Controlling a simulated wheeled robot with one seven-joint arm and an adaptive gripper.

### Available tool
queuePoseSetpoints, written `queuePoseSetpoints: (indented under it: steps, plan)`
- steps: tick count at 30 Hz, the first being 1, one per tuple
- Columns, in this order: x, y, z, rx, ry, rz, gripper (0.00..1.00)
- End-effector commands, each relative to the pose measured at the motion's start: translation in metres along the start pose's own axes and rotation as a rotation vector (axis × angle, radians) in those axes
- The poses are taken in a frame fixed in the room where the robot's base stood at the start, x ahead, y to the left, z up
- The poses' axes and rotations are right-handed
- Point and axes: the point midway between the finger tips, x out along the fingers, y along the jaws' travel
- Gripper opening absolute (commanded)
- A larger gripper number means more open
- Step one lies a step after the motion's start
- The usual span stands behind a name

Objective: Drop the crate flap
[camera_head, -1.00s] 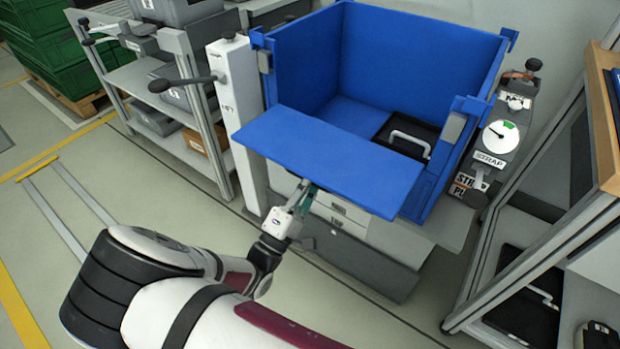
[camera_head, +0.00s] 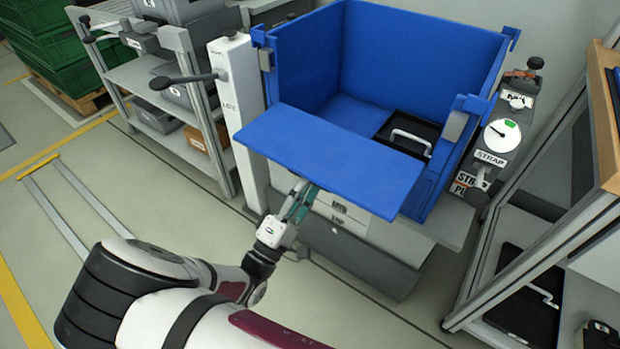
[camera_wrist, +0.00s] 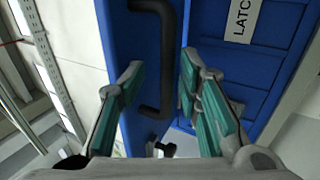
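The blue crate (camera_head: 425,55) stands on a grey stand, open at the top. Its flap (camera_head: 325,155) is swung outward from the front and sticks out at a slant over my gripper. In the wrist view the flap (camera_wrist: 120,30) carries a black bar handle (camera_wrist: 170,50). My gripper (camera_head: 304,190) is under the flap, its tips partly hidden by it in the head view. In the wrist view my gripper (camera_wrist: 160,80) has its teal-padded fingers apart, with the handle showing between them and visible gaps on both sides. A "LATC" label (camera_wrist: 242,18) is on the blue panel to the right.
A black case (camera_head: 395,128) with a light handle lies in the crate. A white post with a lever (camera_head: 235,95) stands left of the crate. A strap gauge unit (camera_head: 500,135) stands right. Shelving (camera_head: 165,115) is at left, a rack at right.

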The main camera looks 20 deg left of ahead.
Motion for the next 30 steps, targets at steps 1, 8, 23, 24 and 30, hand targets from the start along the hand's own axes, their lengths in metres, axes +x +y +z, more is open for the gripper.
queuePoseSetpoints:
  steps: [1,8,23,24,30]
  plan:
    - [-0.01,-0.001,-0.001,0.0,0.004,-0.001,0.31]
    - [-0.042,-0.001,-0.001,0.001,0.003,-0.001,0.31]
    - [-0.05,-0.001,0.0,-0.001,0.0,-0.001,0.31]
    - [-0.05,-0.001,0.0,-0.001,0.0,-0.001,0.31]
    - [-0.05,-0.001,0.0,-0.001,0.001,-0.001,0.31]
